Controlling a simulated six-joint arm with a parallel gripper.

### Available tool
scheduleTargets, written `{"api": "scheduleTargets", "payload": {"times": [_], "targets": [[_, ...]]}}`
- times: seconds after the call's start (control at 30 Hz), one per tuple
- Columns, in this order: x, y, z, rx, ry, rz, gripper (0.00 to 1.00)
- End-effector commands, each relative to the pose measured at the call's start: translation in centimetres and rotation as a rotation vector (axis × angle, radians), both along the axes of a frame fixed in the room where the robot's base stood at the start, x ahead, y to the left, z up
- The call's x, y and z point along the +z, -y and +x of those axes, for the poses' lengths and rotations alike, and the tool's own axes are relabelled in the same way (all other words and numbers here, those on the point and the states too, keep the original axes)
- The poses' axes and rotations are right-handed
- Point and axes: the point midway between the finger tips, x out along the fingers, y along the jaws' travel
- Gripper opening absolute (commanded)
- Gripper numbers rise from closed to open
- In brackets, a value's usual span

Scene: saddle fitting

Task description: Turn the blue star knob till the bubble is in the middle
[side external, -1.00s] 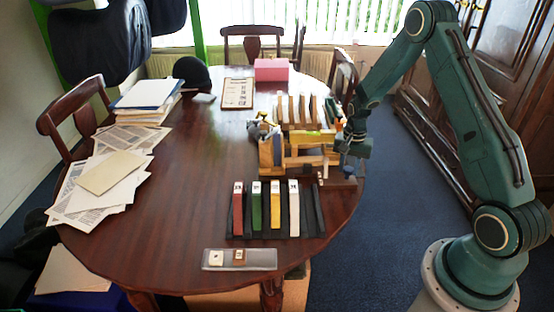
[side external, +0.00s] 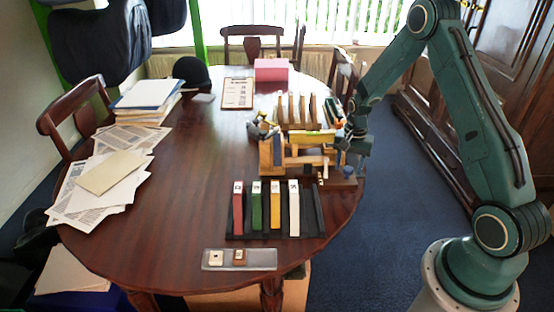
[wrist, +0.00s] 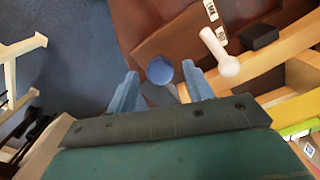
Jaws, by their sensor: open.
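The blue knob (wrist: 159,70) shows in the wrist view as a round blue top, between and slightly beyond my gripper's fingertips. My gripper (wrist: 161,86) is open, with one pale blue finger on each side of the knob. I see a gap on both sides, and cannot tell whether the fingers are level with it. In the side view my gripper (side external: 356,147) is at the right edge of the wooden fixture (side external: 305,160). A yellow-green strip (wrist: 296,130) lies at lower right in the wrist view. I cannot make out a bubble.
A white peg-like handle (wrist: 220,52) and a black block (wrist: 260,37) stand right of the knob. A rack with coloured strips (side external: 318,225) and a grey tray (side external: 262,261) lie nearer the table front. The table's left middle is clear.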

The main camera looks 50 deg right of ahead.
Motion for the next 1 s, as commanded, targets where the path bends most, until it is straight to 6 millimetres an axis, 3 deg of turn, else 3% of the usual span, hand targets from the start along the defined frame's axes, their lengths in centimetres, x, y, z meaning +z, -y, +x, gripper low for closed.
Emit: {"api": "scheduleTargets", "payload": {"times": [0.7, 1.0], "targets": [[10.7, 0.0, 0.1, 0.000, 0.004, -0.003, 0.51], [12.8, 0.0, 0.0, 0.000, 0.002, -0.001, 0.51]]}}
